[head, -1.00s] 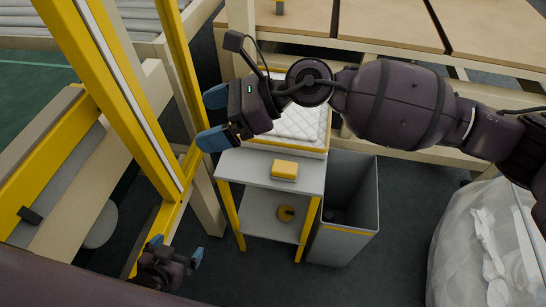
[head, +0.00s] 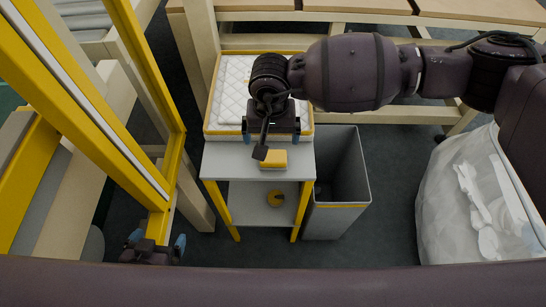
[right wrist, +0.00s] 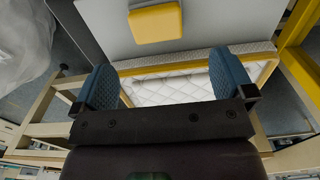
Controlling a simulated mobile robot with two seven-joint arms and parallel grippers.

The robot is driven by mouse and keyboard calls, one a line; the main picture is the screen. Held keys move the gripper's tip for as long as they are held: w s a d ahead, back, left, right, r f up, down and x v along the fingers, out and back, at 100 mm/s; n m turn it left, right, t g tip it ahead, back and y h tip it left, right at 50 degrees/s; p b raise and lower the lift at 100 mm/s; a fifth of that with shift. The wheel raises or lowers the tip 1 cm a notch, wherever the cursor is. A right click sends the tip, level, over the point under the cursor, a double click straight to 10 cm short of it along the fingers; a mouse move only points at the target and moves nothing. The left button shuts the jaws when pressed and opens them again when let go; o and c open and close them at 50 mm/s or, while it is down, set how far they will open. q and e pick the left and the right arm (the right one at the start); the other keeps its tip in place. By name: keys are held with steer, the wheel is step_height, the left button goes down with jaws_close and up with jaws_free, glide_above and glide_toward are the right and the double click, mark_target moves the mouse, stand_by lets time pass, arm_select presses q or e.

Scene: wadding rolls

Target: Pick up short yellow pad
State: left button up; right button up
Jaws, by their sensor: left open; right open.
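The short yellow pad (head: 273,159) lies on the grey top of a small shelf stand (head: 225,165). In the right wrist view the pad (right wrist: 156,22) shows beyond the fingertips, near the top edge. My right gripper (head: 271,138) is above the back edge of the stand, just behind the pad. Its blue fingers (right wrist: 166,80) are spread apart with nothing between them. My left gripper (head: 155,243) is low at the lower left, beside the yellow frame, open and empty.
A white quilted mattress piece in a yellow-edged tray (head: 212,133) lies behind the stand. Yellow posts (head: 95,100) rise at left.

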mark_target(273, 156)
step_height(273, 156, down, 4)
steer(key=shift+f, duration=0.1)
steer(key=f, duration=0.2)
steer(key=f+b, duration=0.1)
steer(key=f, duration=0.2)
steer(key=shift+s+d, duration=0.15)
steer(key=shift+d, duration=0.05)
steer(key=shift+r, duration=0.1)
steer(key=c, duration=0.9)
